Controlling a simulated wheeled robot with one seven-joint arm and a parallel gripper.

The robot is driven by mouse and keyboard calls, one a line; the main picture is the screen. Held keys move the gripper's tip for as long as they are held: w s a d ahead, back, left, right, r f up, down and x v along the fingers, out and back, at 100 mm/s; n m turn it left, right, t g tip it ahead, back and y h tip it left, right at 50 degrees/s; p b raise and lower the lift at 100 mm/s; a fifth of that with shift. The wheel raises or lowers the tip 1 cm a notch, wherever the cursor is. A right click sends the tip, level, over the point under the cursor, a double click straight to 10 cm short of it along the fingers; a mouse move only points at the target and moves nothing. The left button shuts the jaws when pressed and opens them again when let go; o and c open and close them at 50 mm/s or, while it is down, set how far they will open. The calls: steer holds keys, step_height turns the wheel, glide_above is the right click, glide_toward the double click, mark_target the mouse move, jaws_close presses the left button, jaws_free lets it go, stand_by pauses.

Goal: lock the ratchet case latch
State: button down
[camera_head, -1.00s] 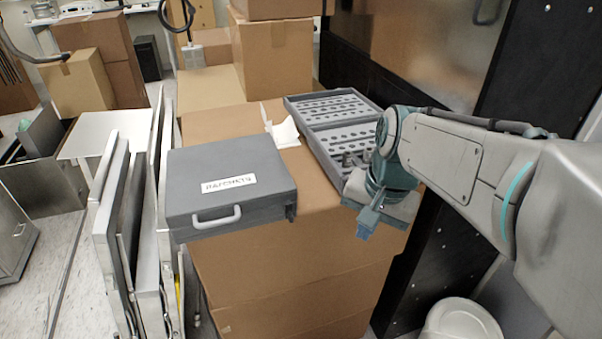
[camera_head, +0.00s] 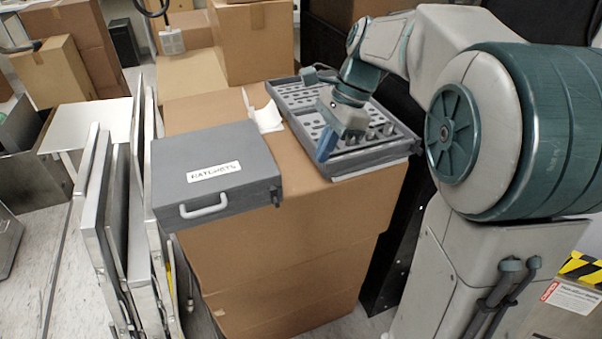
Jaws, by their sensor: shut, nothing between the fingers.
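The ratchet case (camera_head: 215,150) is a grey box with its lid down, on top of a cardboard box stack at the centre left. Its white label reads like "RATCHETS", and a light grey handle (camera_head: 204,208) is on its front side. A small dark latch piece (camera_head: 276,195) shows at its front right corner; its exact state is too small to tell. My gripper (camera_head: 322,152) is shut and empty, pointing down, to the right of the case and apart from it, over the near left part of the grey socket tray.
The open grey socket tray (camera_head: 292,112) lies right of the case, with several sockets at its near end. White paper (camera_head: 265,117) lies between them. Metal panels (camera_head: 112,225) stand at the left. The cardboard stack (camera_head: 300,240) has a bare strip between case and tray.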

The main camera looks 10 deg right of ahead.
mark_target(275, 198)
steer(key=s+a+f, duration=0.2)
steer(key=a+f, duration=0.5)
steer(key=f, duration=0.1)
steer(key=shift+a+f+p, duration=0.15)
steer(key=shift+f+p, duration=0.2)
steer(key=shift+f, duration=0.05)
steer(key=shift+s, duration=0.1)
